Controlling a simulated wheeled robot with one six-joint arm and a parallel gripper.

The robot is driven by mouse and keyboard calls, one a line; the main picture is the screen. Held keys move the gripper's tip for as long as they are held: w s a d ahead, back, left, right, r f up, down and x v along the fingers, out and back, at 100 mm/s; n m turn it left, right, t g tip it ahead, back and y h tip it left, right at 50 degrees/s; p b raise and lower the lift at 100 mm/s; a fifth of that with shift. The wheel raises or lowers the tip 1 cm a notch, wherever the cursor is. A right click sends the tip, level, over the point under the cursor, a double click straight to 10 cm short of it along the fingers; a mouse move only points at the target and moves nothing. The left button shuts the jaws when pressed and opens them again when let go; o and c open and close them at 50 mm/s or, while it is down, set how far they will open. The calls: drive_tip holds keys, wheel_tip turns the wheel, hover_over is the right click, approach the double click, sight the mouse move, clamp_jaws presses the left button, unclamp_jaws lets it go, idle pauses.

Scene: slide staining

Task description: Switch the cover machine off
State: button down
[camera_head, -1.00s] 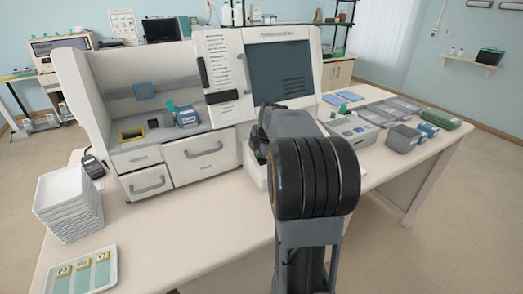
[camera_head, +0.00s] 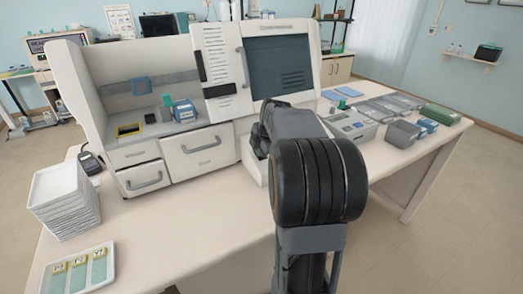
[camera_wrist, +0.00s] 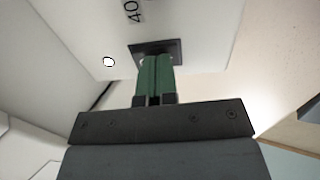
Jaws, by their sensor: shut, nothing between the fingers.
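The cover machine (camera_head: 205,165) is a large white cabinet with drawers, an open bay at left and a dark window (camera_head: 278,68) at right.
A stack of white trays (camera_head: 64,200) and a tray with slides (camera_head: 80,268) are at the table's left. The table front (camera_head: 190,245) is clear.

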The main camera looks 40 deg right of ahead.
drive_tip(key=shift+r, duration=0.1)
drive_tip(key=v, duration=1.4)
drive_tip(key=shift+s+p, duration=0.3)
drive_tip(key=shift+p, duration=0.1)
drive_tip(key=shift+a+f, duration=0.1)
drive_tip(key=shift+f, duration=0.15)
drive_tip(key=shift+w+d+r+t+b, duration=0.3)
drive_tip(key=shift+w+b, duration=0.3)
drive_tip(key=shift+b, duration=0.65)
drive_tip(key=x, duration=1.4)
drive_tip(key=shift+d, duration=0.1)
